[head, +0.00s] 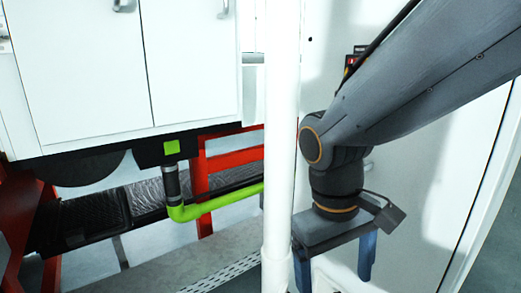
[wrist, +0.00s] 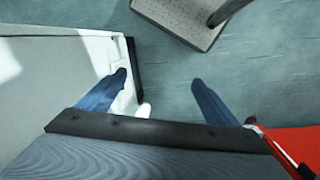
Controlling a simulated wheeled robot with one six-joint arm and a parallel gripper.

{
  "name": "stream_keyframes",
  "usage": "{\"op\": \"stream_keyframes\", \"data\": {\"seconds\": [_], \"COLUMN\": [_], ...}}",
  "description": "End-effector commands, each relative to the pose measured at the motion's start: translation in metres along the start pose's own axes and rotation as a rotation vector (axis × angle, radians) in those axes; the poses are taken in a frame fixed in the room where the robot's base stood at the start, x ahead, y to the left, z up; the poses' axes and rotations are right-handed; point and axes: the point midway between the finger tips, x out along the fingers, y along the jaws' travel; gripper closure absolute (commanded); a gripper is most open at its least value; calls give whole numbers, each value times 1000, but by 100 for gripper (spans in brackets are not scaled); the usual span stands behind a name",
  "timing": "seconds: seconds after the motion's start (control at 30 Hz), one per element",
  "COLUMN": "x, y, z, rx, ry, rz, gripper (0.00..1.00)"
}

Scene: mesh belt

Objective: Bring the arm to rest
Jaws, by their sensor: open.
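My arm reaches in from the upper right of the head view, and my gripper (head: 334,268) hangs below it with its blue fingers pointing down. The fingers stand wide apart with nothing between them. In the wrist view my gripper (wrist: 160,82) shows the same two blue fingers, open over bare grey floor, with a pale wall-like box close by the left finger.
A white pole (head: 282,130) stands just left of my gripper. A white panel (head: 425,195) is behind it. Left are a white cabinet (head: 75,70), a dark mesh belt (head: 95,213), a red frame (head: 203,170) and a green pipe (head: 228,201). A grey base plate (wrist: 180,20) lies on the floor.

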Motion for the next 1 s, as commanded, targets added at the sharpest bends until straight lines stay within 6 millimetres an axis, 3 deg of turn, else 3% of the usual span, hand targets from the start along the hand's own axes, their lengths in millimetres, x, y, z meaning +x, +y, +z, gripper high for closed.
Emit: {"op": "stream_keyframes", "data": {"seconds": [0.2,0.57,1.0], "x": [9,-22,-66], "y": [-27,1,53], "z": [-3,5,28], "rx": [132,198,333], "ry": [85,67,50], "rz": [-181,-154,-131], "gripper": [16,16,16]}}
